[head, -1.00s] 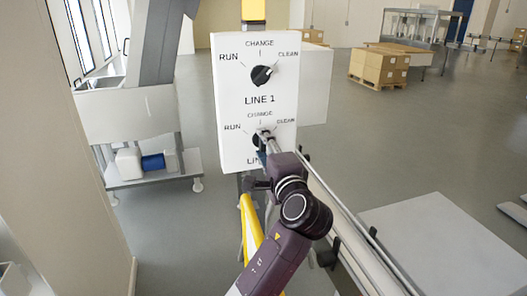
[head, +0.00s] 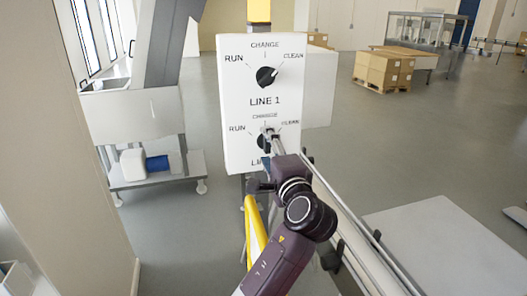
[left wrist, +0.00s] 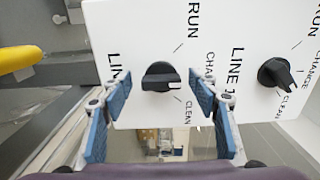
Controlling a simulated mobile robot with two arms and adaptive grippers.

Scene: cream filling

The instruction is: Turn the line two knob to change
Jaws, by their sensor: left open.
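The line two knob is the lower black knob (head: 263,142) on the white panel (head: 237,110); my gripper partly covers it in the head view. In the left wrist view this knob (left wrist: 160,76) is in the middle, with its bar nearly level and its white mark at the right end, roughly toward CHANGE and slightly to the CLEAN side. My left gripper (head: 270,137) is in front of it. In the wrist view its blue-padded fingers (left wrist: 160,88) are open, one on each side of the knob, with gaps. My right gripper is not in view.
The line 1 knob (head: 267,76) sits above on the same panel and points toward CLEAN. A yellow post (head: 254,230) stands below the panel, and a conveyor rail (head: 345,220) runs on the right. Boxes on a pallet (head: 383,72) are far behind.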

